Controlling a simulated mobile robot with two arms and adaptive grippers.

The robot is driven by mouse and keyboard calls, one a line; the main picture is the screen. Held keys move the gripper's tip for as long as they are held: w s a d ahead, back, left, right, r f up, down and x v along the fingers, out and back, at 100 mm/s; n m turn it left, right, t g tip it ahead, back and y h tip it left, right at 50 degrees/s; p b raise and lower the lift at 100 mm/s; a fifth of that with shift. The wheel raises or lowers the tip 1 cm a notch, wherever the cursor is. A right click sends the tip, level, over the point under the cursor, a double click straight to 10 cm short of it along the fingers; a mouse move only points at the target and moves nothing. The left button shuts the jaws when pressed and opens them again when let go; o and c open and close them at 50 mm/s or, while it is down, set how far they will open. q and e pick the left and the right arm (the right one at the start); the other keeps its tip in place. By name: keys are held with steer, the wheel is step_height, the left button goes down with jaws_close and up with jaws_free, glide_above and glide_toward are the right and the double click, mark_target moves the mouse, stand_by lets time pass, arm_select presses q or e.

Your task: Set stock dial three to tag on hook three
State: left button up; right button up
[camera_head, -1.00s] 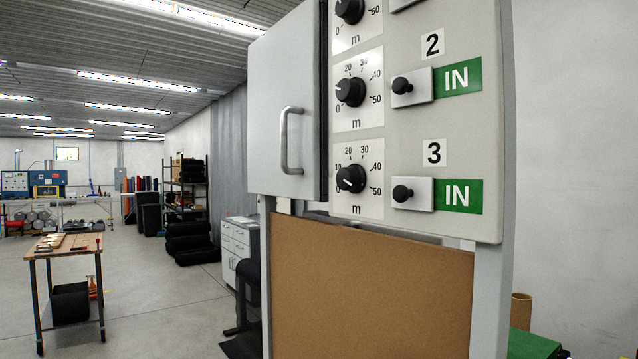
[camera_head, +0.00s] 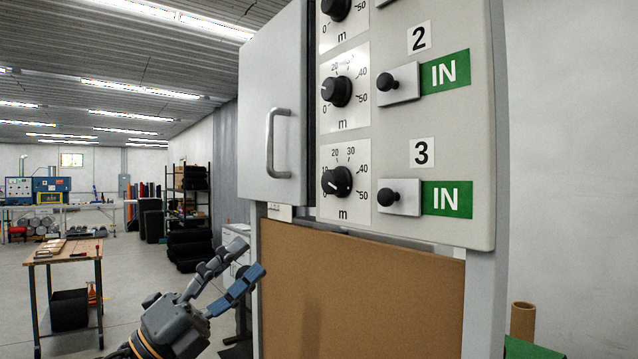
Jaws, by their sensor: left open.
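Stock dial three (camera_head: 337,181) is a black knob on a white scale plate marked in m, in the lowest row of the grey panel. Its white pointer mark is toward the lower left, at the low end of the scale. Beside it are a black knob (camera_head: 389,192) on a grey slider, a green IN label (camera_head: 447,199) and the number 3 plate (camera_head: 422,153). My left gripper (camera_head: 240,268) is open and empty at the lower left, below the cabinet door and well apart from the dial. No hook or tag shows. My right gripper is out of view.
Dial two (camera_head: 336,91) with its own slider and IN label is above dial three. The cabinet door (camera_head: 272,110) with a bar handle (camera_head: 273,143) is left of the dials. A brown board (camera_head: 360,290) is below the panel. A work table (camera_head: 64,252) stands far left.

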arm_select(q)
steer(key=s+d+r+m+g+y, duration=0.1)
steer(key=s+d+r+m+g, duration=0.3)
steer(key=s+r+m+g, duration=0.6)
steer(key=m+t+y, duration=0.4)
steer(key=t+y, duration=0.2)
steer(key=t, duration=0.1)
glide_toward(328, 181)
steer(key=p+x, duration=0.5)
steer(key=x, duration=0.2)
steer(key=shift+w+d+r, duration=0.1)
steer(key=shift+w+d, duration=0.1)
steer(key=shift+w, duration=0.05)
steer(key=shift+w+d, duration=0.25)
steer(key=shift+d, duration=0.1)
